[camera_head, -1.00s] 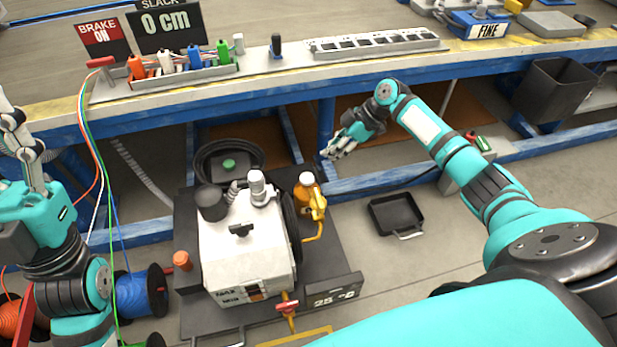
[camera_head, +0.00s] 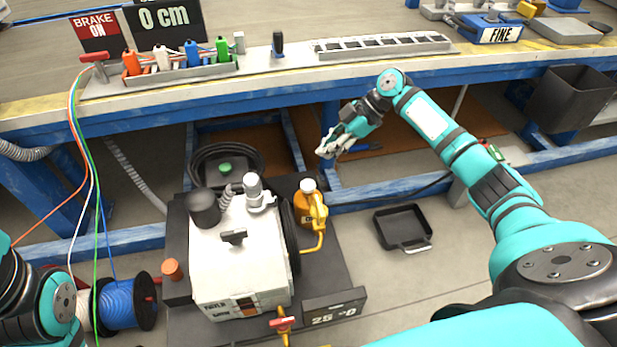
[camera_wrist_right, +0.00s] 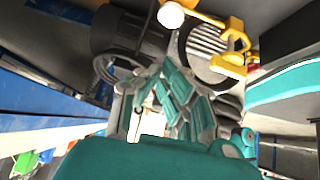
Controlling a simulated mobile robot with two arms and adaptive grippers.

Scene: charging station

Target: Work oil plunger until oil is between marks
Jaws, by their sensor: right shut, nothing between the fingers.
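A white-bodied machine (camera_head: 238,265) stands on a dark base on the floor. Beside its right side is an orange-yellow oil bottle (camera_head: 311,207) with a white cap and a yellow hand lever and pipe. The oil level and its marks are too small to read. My right gripper (camera_head: 326,152) is shut and empty, above and slightly right of the bottle, apart from it. In the right wrist view the gripper fingers (camera_wrist_right: 175,105) show in front of the machine, with the white cap and yellow lever (camera_wrist_right: 232,45) at the top. My left gripper is out of view; only part of my left arm shows.
A blue-framed bench (camera_head: 275,90) runs behind the machine, above my right gripper. A black tray (camera_head: 403,228) lies on the floor to the right. A blue cable spool (camera_head: 118,303) and hanging coloured wires are at the left. A temperature sign (camera_head: 334,306) stands in front.

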